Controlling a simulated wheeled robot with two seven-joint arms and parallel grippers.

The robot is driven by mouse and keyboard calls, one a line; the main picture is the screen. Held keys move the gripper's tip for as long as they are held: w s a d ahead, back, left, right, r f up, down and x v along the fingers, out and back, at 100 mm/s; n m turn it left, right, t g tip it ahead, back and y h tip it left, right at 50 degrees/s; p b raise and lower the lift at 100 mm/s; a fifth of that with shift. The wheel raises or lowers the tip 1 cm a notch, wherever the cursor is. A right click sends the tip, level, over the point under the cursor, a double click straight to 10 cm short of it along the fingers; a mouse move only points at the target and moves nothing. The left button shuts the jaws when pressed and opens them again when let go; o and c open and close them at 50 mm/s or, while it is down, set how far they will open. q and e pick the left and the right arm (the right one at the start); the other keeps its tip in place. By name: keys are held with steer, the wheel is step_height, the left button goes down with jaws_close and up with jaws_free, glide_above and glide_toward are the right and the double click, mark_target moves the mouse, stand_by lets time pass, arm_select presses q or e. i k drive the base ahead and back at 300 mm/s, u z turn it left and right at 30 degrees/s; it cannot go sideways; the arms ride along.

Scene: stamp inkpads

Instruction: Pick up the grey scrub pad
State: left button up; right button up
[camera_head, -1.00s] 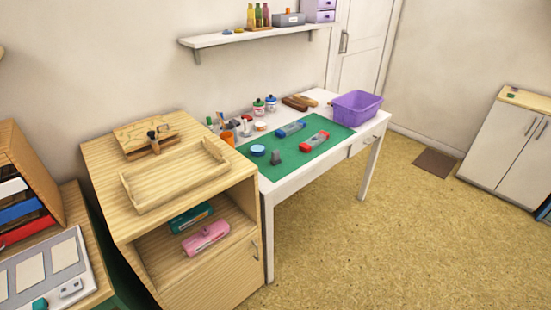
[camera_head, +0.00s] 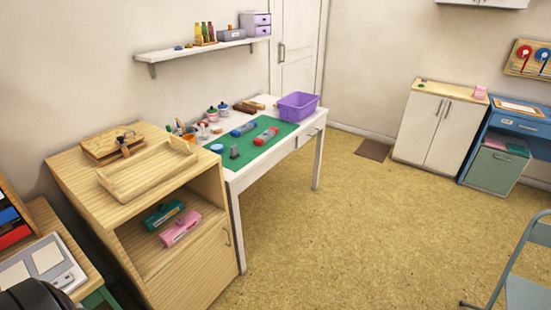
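I cannot make out a grey scrub pad for certain. A small dark grey upright piece (camera_head: 235,152) stands on the green mat (camera_head: 262,148) of the white table; it is too small to tell whether it is a pad or a stamp. Neither of my grippers shows in the head view.
The wooden cabinet (camera_head: 225,208) stands left of the white table, with a teal and a pink item on its open shelf. A purple basin (camera_head: 297,107) sits on the table. A white cupboard (camera_head: 437,128), blue desk (camera_head: 520,119) and chair (camera_head: 527,289) stand right. Middle floor is clear.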

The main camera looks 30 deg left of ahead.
mark_target(233, 149)
steer(key=z, duration=0.35)
steer(key=i, duration=2.55)
steer(key=u, duration=0.35)
